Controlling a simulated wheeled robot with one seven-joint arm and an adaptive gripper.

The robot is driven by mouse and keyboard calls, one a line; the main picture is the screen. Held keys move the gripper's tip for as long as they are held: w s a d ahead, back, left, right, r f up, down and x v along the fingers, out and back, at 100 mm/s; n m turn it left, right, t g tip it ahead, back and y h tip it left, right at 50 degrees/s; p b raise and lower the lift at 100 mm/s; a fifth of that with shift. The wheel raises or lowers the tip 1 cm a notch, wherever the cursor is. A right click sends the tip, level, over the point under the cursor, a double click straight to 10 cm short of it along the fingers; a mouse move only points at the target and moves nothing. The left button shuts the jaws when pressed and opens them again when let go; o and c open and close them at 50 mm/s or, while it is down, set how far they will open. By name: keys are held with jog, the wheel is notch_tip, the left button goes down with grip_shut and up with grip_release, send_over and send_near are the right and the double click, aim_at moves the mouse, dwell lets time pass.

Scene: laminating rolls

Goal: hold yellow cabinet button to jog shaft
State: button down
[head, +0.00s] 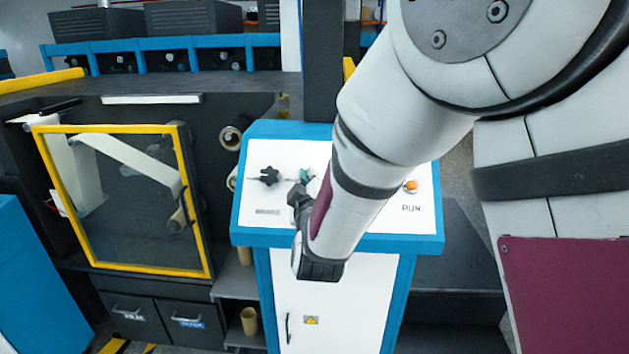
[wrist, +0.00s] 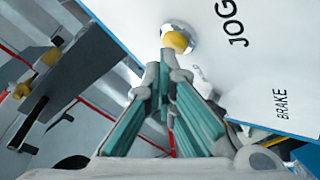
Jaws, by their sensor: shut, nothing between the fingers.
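The yellow button (wrist: 175,41) sits in a silver ring on the white panel, beside the word JOG in the wrist view. In the head view it is not visible; my arm and gripper cover part of the panel. My gripper (wrist: 163,66) is shut with nothing in it. Its fingertips are just short of or at the button's lower edge in the picture; I cannot tell whether they touch it. In the head view the gripper's teal fingers (head: 306,175) show over the sloped panel top of the blue cabinet (head: 342,129).
A black star knob (head: 269,176) is left of my gripper on the panel. An orange button (head: 410,186) near RUN is to the right. A yellow-framed clear guard (head: 122,200) stands at left, with rolls (head: 230,138) beside it.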

jog(key=shift+s+r, duration=0.3)
jog(key=shift+s, duration=0.1)
jog(key=shift+r+p, duration=0.1)
jog(key=shift+p, duration=0.25)
jog(key=s+r+p, duration=0.3)
jog(key=shift+s+r+p, duration=0.2)
jog(key=shift+s+p, duration=0.05)
jog(key=shift+p, duration=0.05)
dwell(0.6)
